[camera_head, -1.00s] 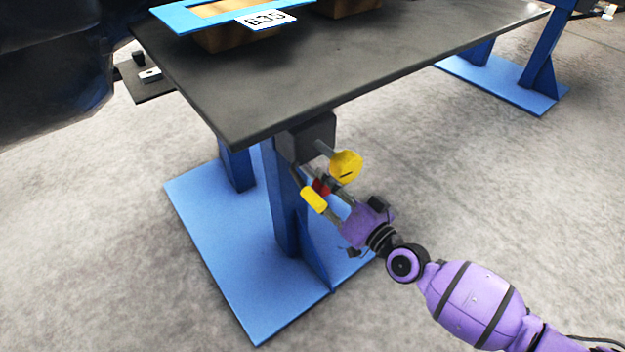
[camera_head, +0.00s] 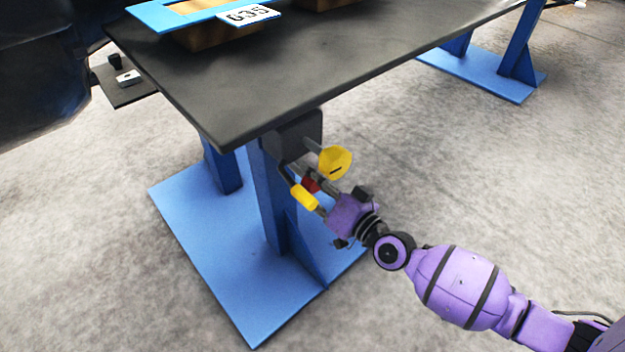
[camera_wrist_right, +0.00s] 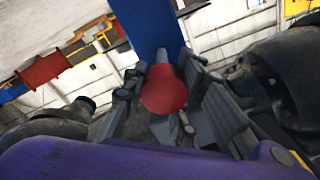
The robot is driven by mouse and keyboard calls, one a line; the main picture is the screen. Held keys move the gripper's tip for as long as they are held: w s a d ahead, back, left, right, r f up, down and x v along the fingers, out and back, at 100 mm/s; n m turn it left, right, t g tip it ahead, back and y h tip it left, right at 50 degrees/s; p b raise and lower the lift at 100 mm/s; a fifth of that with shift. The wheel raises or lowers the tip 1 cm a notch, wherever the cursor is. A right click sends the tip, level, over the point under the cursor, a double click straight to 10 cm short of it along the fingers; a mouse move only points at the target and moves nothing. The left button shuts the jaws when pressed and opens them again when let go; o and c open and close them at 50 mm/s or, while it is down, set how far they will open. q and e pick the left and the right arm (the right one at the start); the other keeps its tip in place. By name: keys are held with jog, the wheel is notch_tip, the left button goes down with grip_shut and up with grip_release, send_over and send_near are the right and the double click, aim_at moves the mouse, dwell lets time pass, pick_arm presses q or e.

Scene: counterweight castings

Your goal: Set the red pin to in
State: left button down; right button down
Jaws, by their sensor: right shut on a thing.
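The red pin (camera_head: 311,184) is small and partly hidden between the fingers of my right gripper (camera_head: 312,180), below the table's front corner. In the right wrist view the red pin (camera_wrist_right: 164,90) has a round red head with a grey shank behind it, pointing toward a blue post (camera_wrist_right: 150,28). My right gripper (camera_wrist_right: 165,100) is shut on the red pin, with a finger on either side of its head. My left gripper is not in view.
A dark box (camera_head: 300,132) under the black tabletop (camera_head: 300,70) carries a yellow knob (camera_head: 335,162) and a yellow-gripped handle (camera_head: 304,197) close beside my gripper. The blue leg (camera_head: 270,200) stands on a blue base plate (camera_head: 215,270). Open floor lies to the right.

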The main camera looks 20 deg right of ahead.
jog(key=shift+w+d+f, duration=0.15)
jog(key=shift+w+d, duration=0.05)
jog(key=shift+d, duration=0.05)
jog(key=x, duration=0.4)
jog(key=shift+w, duration=0.2)
jog(key=c, duration=1.6)
grip_release()
jog(key=shift+d, duration=0.15)
